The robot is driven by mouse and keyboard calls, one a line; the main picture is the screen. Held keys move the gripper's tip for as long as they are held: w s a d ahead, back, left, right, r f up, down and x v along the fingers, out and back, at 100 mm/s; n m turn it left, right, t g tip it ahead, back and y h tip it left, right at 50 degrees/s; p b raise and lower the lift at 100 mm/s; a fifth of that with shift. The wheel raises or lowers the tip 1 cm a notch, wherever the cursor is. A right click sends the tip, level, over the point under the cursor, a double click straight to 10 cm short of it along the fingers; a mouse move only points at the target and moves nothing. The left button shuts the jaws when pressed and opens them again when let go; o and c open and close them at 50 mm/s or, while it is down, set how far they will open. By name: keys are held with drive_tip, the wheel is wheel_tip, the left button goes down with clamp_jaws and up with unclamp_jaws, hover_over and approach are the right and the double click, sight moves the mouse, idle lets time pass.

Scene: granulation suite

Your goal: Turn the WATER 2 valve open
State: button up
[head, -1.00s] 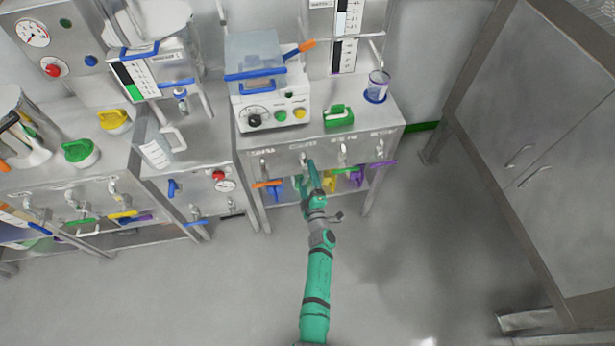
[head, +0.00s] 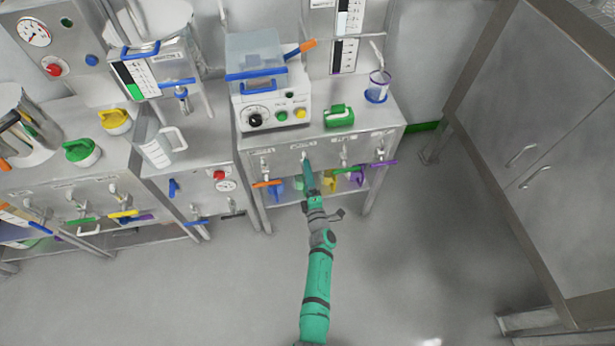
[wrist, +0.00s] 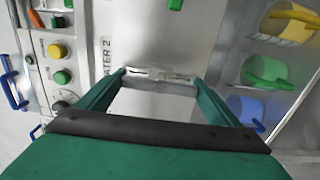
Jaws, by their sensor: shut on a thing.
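The WATER 2 valve (head: 304,156) is on the front panel of the steel bench, second from the left in a row of several. Its label (wrist: 106,62) reads partly "ATER 2" in the wrist view, left of my fingers. My gripper (wrist: 161,80) is shut on the valve's handle (wrist: 160,76), a pale grey piece spanning between the two green fingertips. In the head view my gripper (head: 307,172) is in front of the panel just below the valve's stem and hides the handle, so its angle is hard to tell there.
Neighbouring valves have an orange handle (head: 267,184) on the left, and a green handle (head: 345,170) and a purple handle (head: 384,163) on the right. Coloured jugs stand on the shelf below, including a yellow jug (wrist: 291,22) and a blue jug (wrist: 244,108). Open floor lies in front.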

drive_tip(key=o, duration=0.9)
drive_tip(key=shift+s, duration=0.1)
drive_tip(key=v, duration=1)
drive_tip(key=shift+s+d, duration=0.15)
drive_tip(key=shift+s, duration=0.2)
